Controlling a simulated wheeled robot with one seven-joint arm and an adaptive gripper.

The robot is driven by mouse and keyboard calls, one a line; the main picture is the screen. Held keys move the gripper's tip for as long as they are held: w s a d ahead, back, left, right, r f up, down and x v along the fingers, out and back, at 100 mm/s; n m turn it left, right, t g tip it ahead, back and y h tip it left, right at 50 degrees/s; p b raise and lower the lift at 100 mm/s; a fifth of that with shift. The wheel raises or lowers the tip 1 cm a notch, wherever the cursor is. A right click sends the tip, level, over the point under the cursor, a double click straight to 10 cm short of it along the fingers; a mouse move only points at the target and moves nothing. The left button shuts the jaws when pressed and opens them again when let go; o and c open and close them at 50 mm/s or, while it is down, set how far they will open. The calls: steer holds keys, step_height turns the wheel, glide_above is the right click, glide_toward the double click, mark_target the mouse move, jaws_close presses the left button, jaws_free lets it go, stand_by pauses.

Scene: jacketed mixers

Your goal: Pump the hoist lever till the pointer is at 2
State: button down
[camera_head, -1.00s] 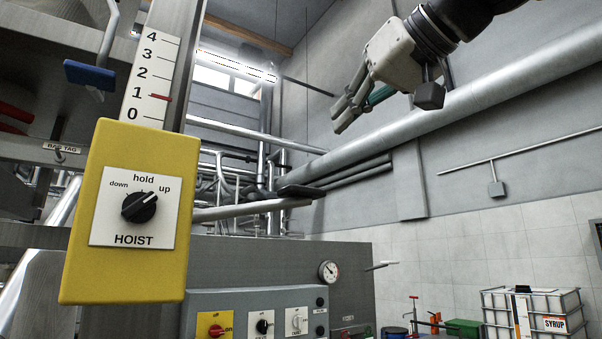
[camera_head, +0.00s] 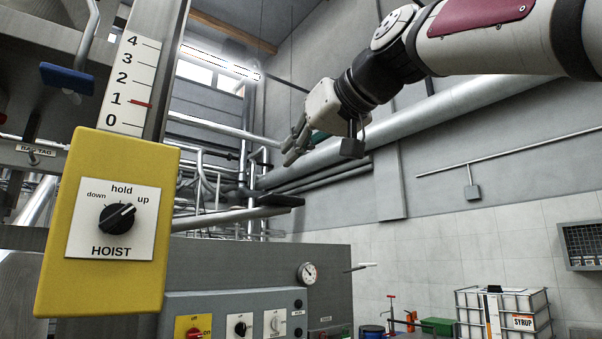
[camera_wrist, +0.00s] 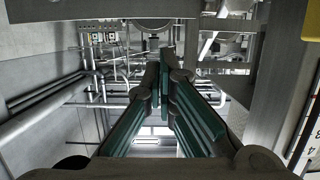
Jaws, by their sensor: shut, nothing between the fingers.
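The yellow hoist box (camera_head: 60,270) stands at the left in the head view. Its black knob (camera_head: 117,217) points toward "up". Above it, the white scale (camera_head: 133,75) runs from 0 to 4, and the red pointer (camera_head: 141,104) sits at the 1 mark. The hoist lever (camera_head: 225,217) reaches out to the right from behind the box and ends in a dark grip (camera_head: 272,201). My gripper (camera_head: 291,157) is shut and empty, and appears above the grip in the picture, apart from it. The wrist view shows its green-padded fingers (camera_wrist: 163,62) together.
A grey control panel (camera_head: 245,303) with knobs and a round gauge (camera_head: 308,273) lie below the lever. A blue-ended handle (camera_head: 68,78) hangs at upper left. A large pipe (camera_head: 440,112) runs along the wall behind my arm. Syrup containers (camera_head: 503,312) stand at lower right.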

mark_target(294, 197)
steer(key=shift+x, duration=1.05)
step_height(294, 197, down, 3)
steer(key=shift+s+r, duration=0.1)
steer(key=shift+f, duration=0.6)
steer(key=shift+d, duration=0.1)
steer(key=shift+w+d+f+m+y+b, duration=0.15)
steer(key=shift+w+d+f+m+b, duration=0.1)
steer(key=shift+f+b, duration=0.4)
steer(key=shift+w+d+f+m+y+b, duration=0.15)
steer(key=shift+f+m+b, duration=0.1)
steer(key=shift+f+b, duration=0.35)
step_height(294, 197, down, 8)
steer(key=d+m+y+b, duration=0.1)
steer(key=m+b, duration=0.2)
steer(key=b, duration=0.5)
steer(key=shift+w+m+g, duration=0.3)
steer(key=shift+m+g, duration=0.1)
steer(key=shift+f, duration=0.15)
